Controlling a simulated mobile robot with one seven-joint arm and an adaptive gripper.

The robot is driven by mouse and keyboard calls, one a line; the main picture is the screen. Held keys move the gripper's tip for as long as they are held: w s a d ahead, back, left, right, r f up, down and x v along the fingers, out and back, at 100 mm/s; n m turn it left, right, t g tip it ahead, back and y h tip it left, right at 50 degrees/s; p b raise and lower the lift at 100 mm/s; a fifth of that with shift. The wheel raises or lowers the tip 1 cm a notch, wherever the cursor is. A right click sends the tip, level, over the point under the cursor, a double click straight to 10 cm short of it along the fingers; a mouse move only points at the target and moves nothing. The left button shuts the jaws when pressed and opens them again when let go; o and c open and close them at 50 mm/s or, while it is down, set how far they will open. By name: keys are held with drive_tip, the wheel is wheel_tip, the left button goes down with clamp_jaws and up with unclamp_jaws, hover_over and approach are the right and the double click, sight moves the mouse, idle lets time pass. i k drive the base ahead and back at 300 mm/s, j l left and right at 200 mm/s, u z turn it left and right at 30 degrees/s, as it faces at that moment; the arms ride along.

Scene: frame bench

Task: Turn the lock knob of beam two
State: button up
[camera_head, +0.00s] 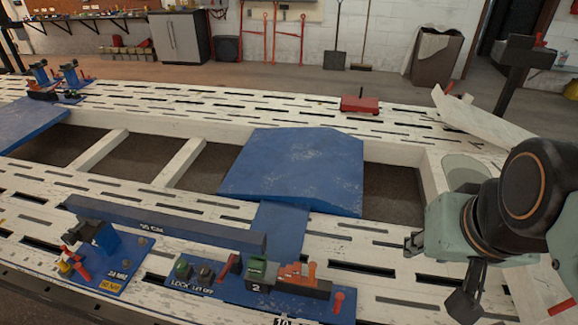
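A blue control plate (240,294) lies on the near rail of the white slotted bench and bears a "2" label. At its left end a green knob (182,268) stands above the word "LOCK". A dark knob (205,273) stands just right of it. A dark grey beam (165,225) marked "55 CM" lies behind the plate. My gripper (438,272) is at the right, well apart from the green knob, with its fingers spread and nothing seen between them.
Right of the knobs stand a red lever (230,266), a green block (257,268) and an orange-handled clamp (296,275). A blue ramp-like plate (300,165) spans the bench gap. Another blue plate (108,265) with a red handle sits at the left.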

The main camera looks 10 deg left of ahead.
sight(181, 266)
drive_tip(key=u, duration=1.8)
drive_tip(key=i+j+z, duration=0.3)
drive_tip(key=j, duration=0.4)
drive_tip(key=k, duration=0.35)
